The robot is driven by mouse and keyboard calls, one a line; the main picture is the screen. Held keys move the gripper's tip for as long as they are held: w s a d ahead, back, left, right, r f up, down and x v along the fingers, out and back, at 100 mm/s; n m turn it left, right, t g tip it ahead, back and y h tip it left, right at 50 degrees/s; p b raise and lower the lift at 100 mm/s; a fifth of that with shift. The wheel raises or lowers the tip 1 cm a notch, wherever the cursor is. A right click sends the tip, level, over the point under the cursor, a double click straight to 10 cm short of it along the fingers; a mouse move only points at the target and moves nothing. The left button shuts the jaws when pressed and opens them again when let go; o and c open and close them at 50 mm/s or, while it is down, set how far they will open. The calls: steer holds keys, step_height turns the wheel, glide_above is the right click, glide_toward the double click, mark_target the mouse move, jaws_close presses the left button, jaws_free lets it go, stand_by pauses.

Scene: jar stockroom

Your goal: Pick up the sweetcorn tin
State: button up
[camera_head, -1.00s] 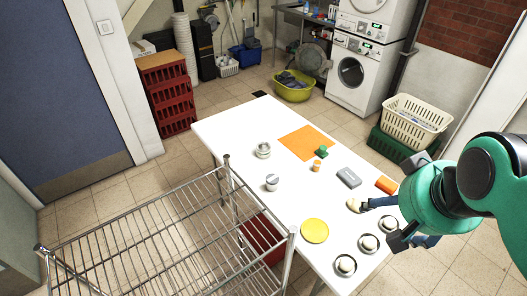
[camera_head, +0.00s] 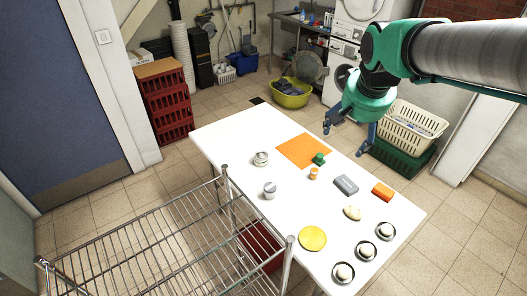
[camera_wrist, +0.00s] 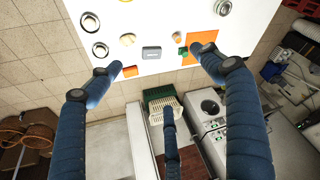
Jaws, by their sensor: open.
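No label can be read, so I cannot tell which item is the sweetcorn tin. Small candidates on the white table are a silvery round container (camera_head: 261,158), a second silvery-white one (camera_head: 269,190) and a small orange cylinder (camera_head: 313,174). The orange cylinder also shows in the wrist view (camera_wrist: 176,37), beside a green object (camera_wrist: 183,52). My gripper (camera_head: 344,140) is open and empty, raised near the table's far right edge. In the wrist view, its blue fingers (camera_wrist: 155,75) are spread apart with nothing between them.
The table (camera_head: 225,135) also holds an orange mat (camera_head: 297,147), a grey box (camera_head: 346,185), an orange block (camera_head: 382,191), a pale lump (camera_head: 352,212), a yellow disc (camera_head: 312,238) and three dark-rimmed round dishes (camera_head: 366,251). A wire rack (camera_head: 150,240) stands at the front left.

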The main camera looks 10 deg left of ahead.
steer(key=w+a+f, duration=0.2)
steer(key=w+a, duration=0.1)
steer(key=w, duration=0.3)
steer(key=w+a+f, duration=0.2)
steer(key=w+a, duration=0.1)
steer(key=w, duration=0.4)
steer(key=m+g+p, duration=0.1)
steer(key=p, duration=0.2)
glide_above(261, 155)
steer(key=s, duration=0.3)
step_height(261, 155, down, 31)
steer(key=shift+a+h, duration=0.3)
steer(key=shift+a, duration=0.05)
steer(key=shift+f, duration=0.15)
steer(key=shift+s+b+x, duration=0.1)
steer(key=shift+b+x, duration=0.2)
steer(key=shift+x, duration=1.8)
steer(key=shift+s+b+x, duration=0.15)
steer(key=shift+b+x, duration=0.1)
steer(key=shift+x, duration=1.85)
steer(key=shift+f, duration=0.1)
steer(key=shift+b+x, duration=0.75)
steer(key=shift+x, duration=1.8)
